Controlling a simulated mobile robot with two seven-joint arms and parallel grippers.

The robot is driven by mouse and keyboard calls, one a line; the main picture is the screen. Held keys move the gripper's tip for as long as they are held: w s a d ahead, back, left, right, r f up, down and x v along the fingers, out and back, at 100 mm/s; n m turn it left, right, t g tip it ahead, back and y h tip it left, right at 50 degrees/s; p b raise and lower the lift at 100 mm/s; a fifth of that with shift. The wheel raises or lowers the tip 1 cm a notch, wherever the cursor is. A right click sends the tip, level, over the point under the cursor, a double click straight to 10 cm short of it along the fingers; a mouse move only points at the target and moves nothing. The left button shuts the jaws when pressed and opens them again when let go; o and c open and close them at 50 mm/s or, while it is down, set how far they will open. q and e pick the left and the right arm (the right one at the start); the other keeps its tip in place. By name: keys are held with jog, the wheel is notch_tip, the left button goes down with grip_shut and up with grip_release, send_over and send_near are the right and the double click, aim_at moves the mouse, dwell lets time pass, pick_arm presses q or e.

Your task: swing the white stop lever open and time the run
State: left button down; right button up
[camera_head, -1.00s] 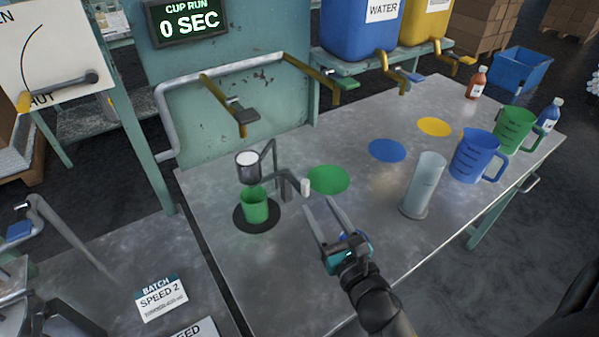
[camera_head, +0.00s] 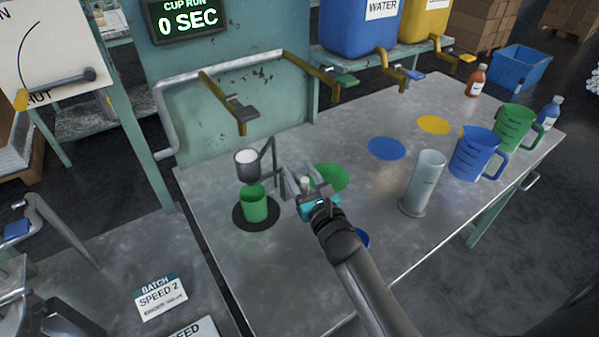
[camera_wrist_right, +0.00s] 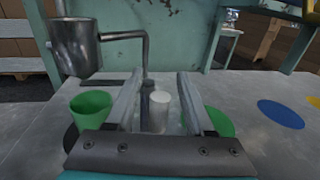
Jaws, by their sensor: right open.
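The white stop lever tip (camera_head: 304,183) shows between the fingers of my right gripper (camera_head: 294,180). In the right wrist view the white tip (camera_wrist_right: 159,110) stands between the two open fingers (camera_wrist_right: 158,100), with a gap on each side. The metal flow cup (camera_head: 247,163) hangs on its bent stand, with pale content at its top. A green cup (camera_head: 254,204) stands below it on a black round pad (camera_head: 240,222). The timer display (camera_head: 187,21) reads CUP RUN 0 SEC. My left gripper is not in view.
A clear cylinder (camera_head: 424,181), a blue jug (camera_head: 474,153) and a green jug (camera_head: 513,129) stand to the right. Flat green (camera_head: 332,176), blue (camera_head: 387,148) and yellow (camera_head: 434,125) discs lie on the table. Pipe taps (camera_head: 240,112) overhang the back.

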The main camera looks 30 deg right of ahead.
grip_shut()
dwell(0.3)
dwell(1.1)
